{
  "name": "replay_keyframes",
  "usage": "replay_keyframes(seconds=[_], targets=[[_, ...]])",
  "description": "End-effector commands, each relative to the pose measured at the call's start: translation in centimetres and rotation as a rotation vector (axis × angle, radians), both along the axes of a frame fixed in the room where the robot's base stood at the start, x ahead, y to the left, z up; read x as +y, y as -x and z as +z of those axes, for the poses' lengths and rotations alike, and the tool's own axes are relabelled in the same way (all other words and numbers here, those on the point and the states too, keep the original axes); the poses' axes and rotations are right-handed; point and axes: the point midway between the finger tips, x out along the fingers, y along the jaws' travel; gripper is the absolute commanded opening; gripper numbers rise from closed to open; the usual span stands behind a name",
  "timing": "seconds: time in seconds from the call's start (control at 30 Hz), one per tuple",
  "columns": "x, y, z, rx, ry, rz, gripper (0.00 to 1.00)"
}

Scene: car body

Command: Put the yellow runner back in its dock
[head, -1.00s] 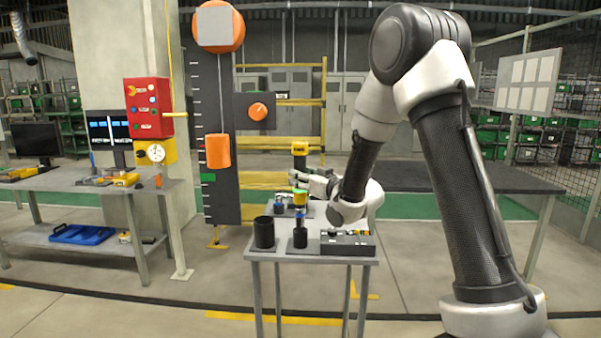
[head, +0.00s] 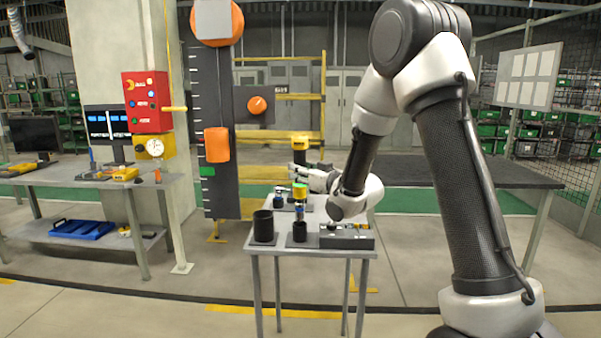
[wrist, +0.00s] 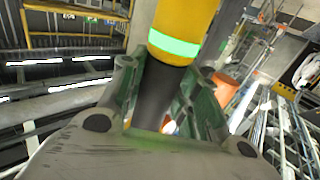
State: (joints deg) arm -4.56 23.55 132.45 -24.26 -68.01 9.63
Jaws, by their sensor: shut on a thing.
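My gripper (head: 301,173) is shut on the dark upper shaft (wrist: 160,95) of the yellow runner (head: 300,194). The wrist view is upside down. There the runner's yellow body (wrist: 183,22) and bright green band (wrist: 173,44) show beside the green-padded fingers. In the head view the runner is upright, with a blue part below the yellow. It is in line above a small black holder (head: 300,231) on the grey table, which looks like the dock. I cannot tell whether the runner's lower end is inside it.
On the table (head: 330,250), a black cup (head: 263,226) stands left of the holder and a dark box (head: 346,238) right of it. A tall panel with an orange slider (head: 217,145) stands back left.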

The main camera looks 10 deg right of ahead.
Motion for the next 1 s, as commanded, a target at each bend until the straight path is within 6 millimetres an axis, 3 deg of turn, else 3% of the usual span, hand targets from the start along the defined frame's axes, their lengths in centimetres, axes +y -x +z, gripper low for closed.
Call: replay_keyframes(seconds=[0.37,1.0], targets=[[0.0,0.0,0.1,-0.005,-0.001,0.0,0.0],[0.0,-0.1,-1.5,-0.004,-0.001,0.001,0.0]])
